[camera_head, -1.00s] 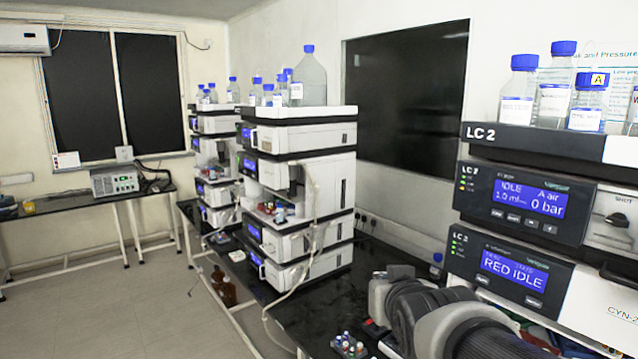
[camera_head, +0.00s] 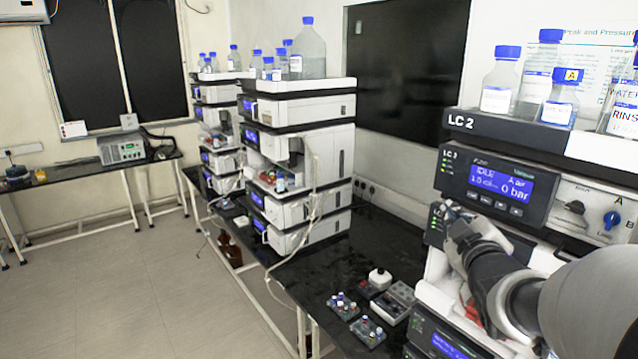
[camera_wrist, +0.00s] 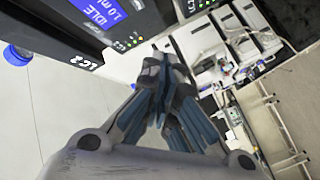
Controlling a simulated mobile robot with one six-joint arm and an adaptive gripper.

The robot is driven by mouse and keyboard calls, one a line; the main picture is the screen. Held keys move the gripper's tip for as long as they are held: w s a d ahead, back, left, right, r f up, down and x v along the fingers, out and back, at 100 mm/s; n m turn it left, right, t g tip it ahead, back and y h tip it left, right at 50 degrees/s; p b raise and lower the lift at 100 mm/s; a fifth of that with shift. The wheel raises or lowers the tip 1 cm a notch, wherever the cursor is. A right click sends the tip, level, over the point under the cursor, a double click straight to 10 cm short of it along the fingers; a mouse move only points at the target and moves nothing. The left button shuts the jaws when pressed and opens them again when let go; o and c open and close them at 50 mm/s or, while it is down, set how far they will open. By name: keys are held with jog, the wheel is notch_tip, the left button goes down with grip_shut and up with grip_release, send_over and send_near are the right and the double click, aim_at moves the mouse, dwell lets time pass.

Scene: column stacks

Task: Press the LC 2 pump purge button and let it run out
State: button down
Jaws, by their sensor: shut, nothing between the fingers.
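The LC 2 pump (camera_head: 500,183) is the upper module of the stack at the right of the head view. A row of small buttons (camera_head: 494,203) lies under the screen; I cannot read which one is purge. My gripper (camera_head: 449,214) is shut and empty, close to the front of the stack, below and left of these buttons. It hides most of the module under the pump. In the wrist view the closed fingers (camera_wrist: 162,58) point toward the stack, below the tilted pump screen (camera_wrist: 106,12). I cannot tell whether they touch anything.
Capped bottles (camera_head: 498,80) stand on top of the LC 2 stack. Valve knobs (camera_head: 612,219) are right of the screen. Vial racks (camera_head: 367,331) lie on the black bench to the left. Another instrument stack (camera_head: 300,160) stands further back.

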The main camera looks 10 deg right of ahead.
aim_at(477, 203)
jog(key=shift+w+d+p, duration=0.5)
jog(key=shift+w+d, duration=0.1)
jog(key=shift+d, duration=0.75)
jog(key=shift+w+d+p, duration=0.55)
jog(key=shift+w+d, duration=0.05)
jog(key=shift+d, duration=0.8)
jog(key=shift+w+d+p, duration=0.5)
jog(key=shift+w+d, duration=0.1)
jog(key=shift+d, duration=0.75)
jog(key=shift+w+d, duration=0.15)
jog(key=shift+d, duration=0.25)
jog(key=shift+w+d+b, duration=0.15)
jog(key=shift+d+b, duration=0.15)
jog(key=shift+d, duration=0.05)
jog(key=shift+a, duration=0.1)
jog(key=shift+s+a+b, duration=0.35)
jog(key=shift+a+b, duration=0.25)
jog(key=shift+a, duration=0.05)
